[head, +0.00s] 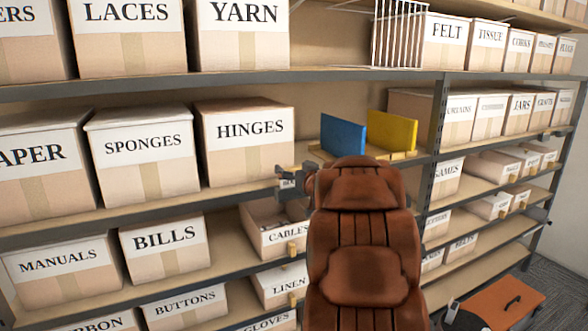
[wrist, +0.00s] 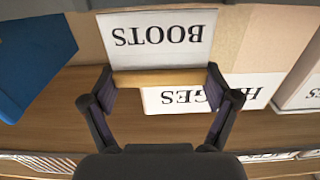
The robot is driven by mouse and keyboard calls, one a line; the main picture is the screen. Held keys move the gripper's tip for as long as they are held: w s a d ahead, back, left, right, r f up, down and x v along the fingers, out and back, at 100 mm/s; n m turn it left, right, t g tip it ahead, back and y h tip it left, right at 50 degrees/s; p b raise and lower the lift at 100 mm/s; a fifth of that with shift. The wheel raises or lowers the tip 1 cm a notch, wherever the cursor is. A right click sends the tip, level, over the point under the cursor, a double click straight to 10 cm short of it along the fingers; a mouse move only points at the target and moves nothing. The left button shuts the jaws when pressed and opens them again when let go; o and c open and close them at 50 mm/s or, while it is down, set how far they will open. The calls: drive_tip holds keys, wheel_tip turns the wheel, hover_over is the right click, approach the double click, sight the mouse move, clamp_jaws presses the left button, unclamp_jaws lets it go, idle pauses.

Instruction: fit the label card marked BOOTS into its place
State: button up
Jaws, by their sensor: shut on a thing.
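The BOOTS label card (wrist: 160,36) is white with black print. It shows upside down in the wrist view, with a pale wooden grip bar (wrist: 170,77) along one edge. My gripper (wrist: 165,80) is shut on this bar, one finger at each end. In the wrist view the card covers part of the HINGES label (wrist: 245,92); I cannot tell if it touches anything. In the head view my gripper (head: 298,178) is at the lower right of the HINGES box (head: 245,138), and my arm hides much of the area to its right. I cannot make out the card's place.
A blue panel (head: 343,133) and a yellow panel (head: 391,131) stand on the shelf right of the HINGES box. The open CABLES box (head: 275,241) is on the shelf below. An orange case (head: 502,305) lies on the floor at right.

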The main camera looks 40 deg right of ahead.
drive_tip(key=shift+f+b, duration=0.85)
drive_tip(key=shift+f, duration=0.95)
idle(1.3)
drive_tip(key=o, duration=0.6)
drive_tip(key=shift+o, duration=0.2)
drive_tip(key=v, duration=1.2)
drive_tip(key=shift+w, duration=0.1)
